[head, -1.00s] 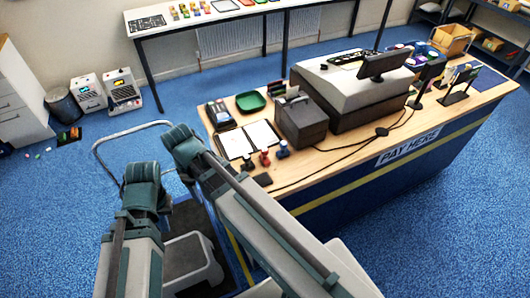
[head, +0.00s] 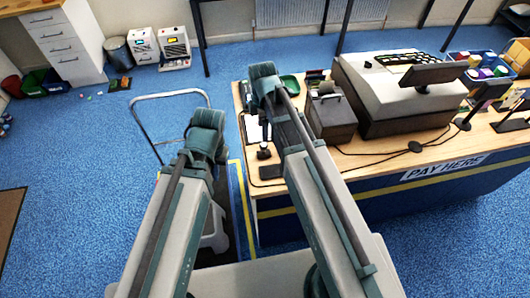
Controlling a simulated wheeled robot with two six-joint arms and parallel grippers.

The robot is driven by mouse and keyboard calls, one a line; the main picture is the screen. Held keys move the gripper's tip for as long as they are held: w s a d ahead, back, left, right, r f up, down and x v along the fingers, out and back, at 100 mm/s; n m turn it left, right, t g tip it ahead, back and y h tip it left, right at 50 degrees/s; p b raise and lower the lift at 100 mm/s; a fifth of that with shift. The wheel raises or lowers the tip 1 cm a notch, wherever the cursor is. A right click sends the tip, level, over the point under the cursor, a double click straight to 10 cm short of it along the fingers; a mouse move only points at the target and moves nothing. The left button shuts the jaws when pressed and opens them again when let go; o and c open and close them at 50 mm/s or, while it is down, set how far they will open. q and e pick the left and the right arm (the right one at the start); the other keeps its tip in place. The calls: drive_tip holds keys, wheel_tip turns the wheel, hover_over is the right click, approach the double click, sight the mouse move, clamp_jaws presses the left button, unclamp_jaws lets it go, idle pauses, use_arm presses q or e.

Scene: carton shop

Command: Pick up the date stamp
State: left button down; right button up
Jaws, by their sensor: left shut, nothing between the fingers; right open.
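A small dark upright stamp-like item (head: 264,152) stands on the wooden counter (head: 340,165), just left of my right arm. I cannot tell whether it is the date stamp. Other small stamps seen there earlier are hidden behind my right arm. A flat dark pad (head: 270,172) lies in front of the item near the counter's left end. My two arms reach up the middle of the head view, the right one across the counter's left end, the left one over the floor beside it. Neither gripper shows; both are hidden beyond the arms.
A dark box (head: 331,116) and the cash register (head: 390,95) stand right of my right arm. White paper (head: 253,130) and a green tray (head: 289,84) are partly covered by it. A cable (head: 380,153) crosses the counter. Blue floor (head: 80,150) is clear at the left.

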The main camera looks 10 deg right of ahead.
sight(263, 143)
wheel_tip(263, 143, down, 8)
drive_tip(key=b, duration=0.6)
drive_tip(key=shift+r+b, duration=0.25)
drive_tip(key=shift+b, duration=0.05)
drive_tip(key=shift+r, duration=0.1)
drive_tip(key=f+b, duration=0.5)
drive_tip(key=shift+s+f, duration=0.2)
drive_tip(key=shift+s, duration=0.1)
drive_tip(key=shift+r, duration=0.1)
clamp_jaws()
